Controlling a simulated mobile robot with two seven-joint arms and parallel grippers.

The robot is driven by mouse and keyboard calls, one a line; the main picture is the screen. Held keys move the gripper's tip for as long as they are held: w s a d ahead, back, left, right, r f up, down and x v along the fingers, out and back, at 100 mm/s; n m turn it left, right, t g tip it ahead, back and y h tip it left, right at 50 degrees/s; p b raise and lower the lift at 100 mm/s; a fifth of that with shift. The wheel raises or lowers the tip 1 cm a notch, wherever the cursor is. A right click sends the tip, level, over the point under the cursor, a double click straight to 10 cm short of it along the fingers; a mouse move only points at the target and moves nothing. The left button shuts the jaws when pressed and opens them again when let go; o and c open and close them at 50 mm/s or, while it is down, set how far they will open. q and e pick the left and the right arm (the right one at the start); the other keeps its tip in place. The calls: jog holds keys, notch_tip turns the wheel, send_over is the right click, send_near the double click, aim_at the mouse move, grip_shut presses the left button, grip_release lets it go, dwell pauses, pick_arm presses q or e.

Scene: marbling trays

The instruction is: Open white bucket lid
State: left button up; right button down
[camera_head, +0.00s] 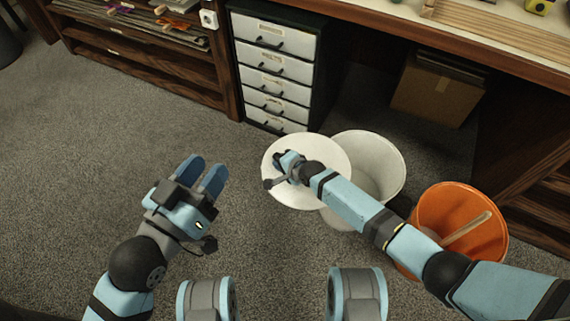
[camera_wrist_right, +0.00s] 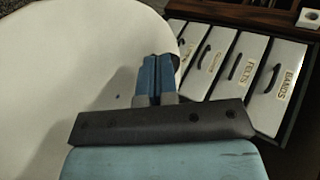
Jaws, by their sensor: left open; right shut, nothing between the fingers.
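The white bucket (camera_head: 382,165) stands on the carpet with its mouth uncovered and its inside showing. Its round white lid (camera_head: 325,155) is left of the opening, at the bucket's left edge; I cannot tell what supports it. My right gripper (camera_head: 281,162) is over the lid's left part and hides some of it. In the right wrist view its fingers (camera_wrist_right: 157,65) are shut together, with the pale lid (camera_wrist_right: 70,60) filling the left side; I cannot tell whether they touch it. My left gripper (camera_head: 205,172) is open and empty, left of the lid above the carpet.
An orange bucket (camera_head: 440,205) with a wooden stick (camera_head: 468,227) stands right of the white one, partly behind my right arm. A drawer cabinet (camera_head: 274,75) stands behind the lid under the bench. A cardboard box (camera_head: 437,92) sits farther back. Carpet (camera_head: 100,150) at left is clear.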

pick_arm(q)
notch_tip(320, 180, up, 5)
jog(key=t+p, duration=0.2)
jog(key=p, duration=0.2)
pick_arm(e)
jog(key=v, duration=0.6)
jog(key=shift+d+r, duration=0.1)
jog(key=shift+r, duration=0.2)
pick_arm(q)
jog(key=shift+a+f+n+g+y+p, duration=0.1)
jog(key=shift+a+f+g+y+p, duration=0.3)
jog(key=shift+f, duration=0.4)
jog(key=shift+a+f+n+g+y+p, duration=0.1)
jog(key=shift+a+f+g+y+p, duration=0.2)
jog(key=shift+f, duration=0.55)
jog(key=shift+a+f+n+g+y+p, duration=0.1)
jog(key=shift+a+f+g+y+p, duration=0.3)
jog(key=shift+f, duration=0.4)
pick_arm(e)
jog(key=v, duration=0.7)
pick_arm(q)
jog(key=shift+s+d, duration=0.1)
pick_arm(e)
jog(key=shift+s+d+f, duration=0.15)
jog(key=shift+s, duration=0.05)
